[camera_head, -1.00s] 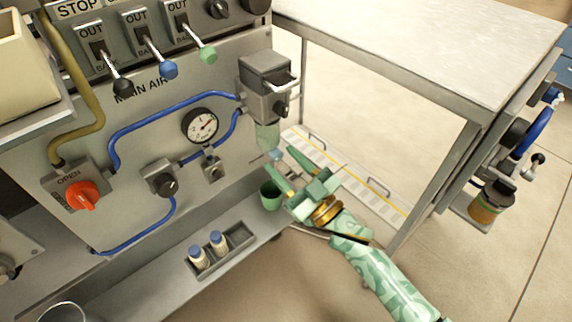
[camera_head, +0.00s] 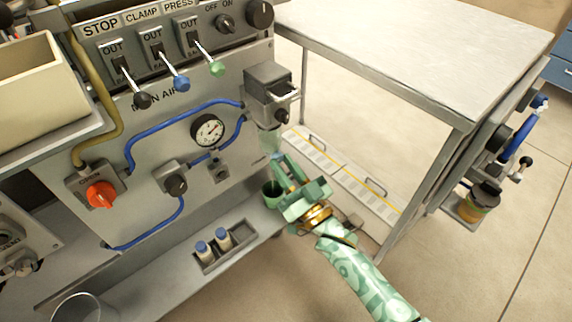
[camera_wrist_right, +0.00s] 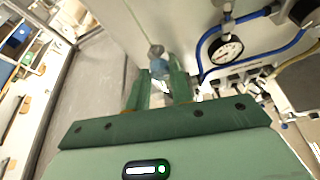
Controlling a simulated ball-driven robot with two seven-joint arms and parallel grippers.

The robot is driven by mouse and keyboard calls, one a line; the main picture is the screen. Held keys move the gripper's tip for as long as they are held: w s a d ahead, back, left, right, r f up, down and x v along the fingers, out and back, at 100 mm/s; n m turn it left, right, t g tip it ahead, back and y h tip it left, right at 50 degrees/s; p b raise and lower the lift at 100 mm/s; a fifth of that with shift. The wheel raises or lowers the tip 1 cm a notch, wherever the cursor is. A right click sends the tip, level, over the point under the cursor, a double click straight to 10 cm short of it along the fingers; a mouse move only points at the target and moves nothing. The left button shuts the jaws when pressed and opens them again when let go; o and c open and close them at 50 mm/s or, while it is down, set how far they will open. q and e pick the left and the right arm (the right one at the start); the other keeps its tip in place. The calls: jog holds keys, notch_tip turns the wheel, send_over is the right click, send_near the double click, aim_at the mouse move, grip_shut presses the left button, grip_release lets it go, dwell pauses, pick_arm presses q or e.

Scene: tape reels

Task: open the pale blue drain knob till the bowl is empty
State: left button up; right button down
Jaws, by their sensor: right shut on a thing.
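The clear greenish bowl (camera_head: 269,141) hangs under the grey filter unit on the panel's right side. The pale blue drain knob (camera_head: 276,157) is at its lower end, partly hidden by my fingers. My right gripper (camera_head: 283,168) reaches up from the lower right and is shut on the knob. In the right wrist view the pale blue knob (camera_wrist_right: 160,68) sits between the tips of the two green fingers (camera_wrist_right: 160,82). I cannot tell how much liquid is in the bowl. My left gripper is not in view.
A pressure gauge (camera_head: 209,131) and blue hoses are on the panel. A metal table (camera_head: 415,50) stands right.

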jog(key=c, duration=1.2)
grip_release()
jog(key=shift+c, duration=0.2)
jog(key=shift+s+d, duration=0.1)
pick_arm(q)
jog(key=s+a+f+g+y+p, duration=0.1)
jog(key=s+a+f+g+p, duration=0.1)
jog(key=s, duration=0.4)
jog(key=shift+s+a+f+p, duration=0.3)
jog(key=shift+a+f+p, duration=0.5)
jog(key=shift+p, duration=0.15)
pick_arm(e)
jog(key=v, duration=1.6)
jog(key=shift+f, duration=0.2)
